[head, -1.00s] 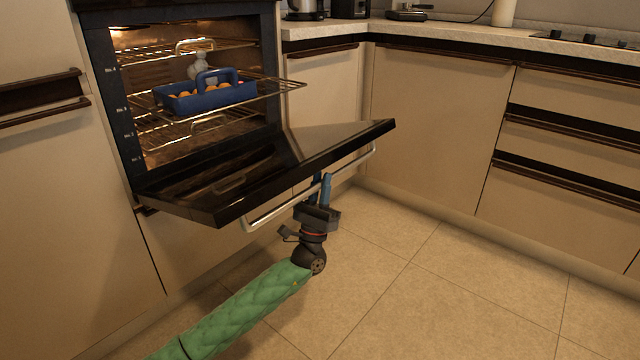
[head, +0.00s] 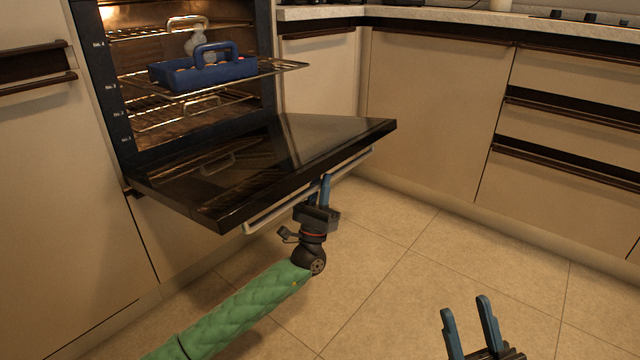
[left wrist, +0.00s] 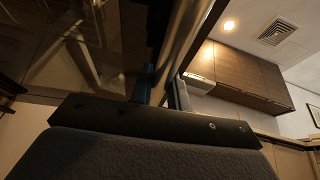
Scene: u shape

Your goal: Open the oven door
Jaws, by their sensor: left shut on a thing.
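The oven door (head: 270,165) is folded far down, close to level, its dark glass facing up. Its silver bar handle (head: 268,217) runs along the door's outer edge. My left gripper (head: 325,186) is shut on the handle near its middle, coming from below; in the left wrist view the handle (left wrist: 190,38) passes between the fingers (left wrist: 163,92). The oven (head: 190,75) stands with its lit inside showing. My right gripper (head: 470,328) is at the bottom right, its blue fingers apart and empty, well away from the door.
A blue tray with a handle (head: 205,74) sits on a wire rack (head: 285,66) that sticks out of the oven. Cabinets and drawers (head: 570,120) line the right. The tiled floor (head: 400,250) is clear in front.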

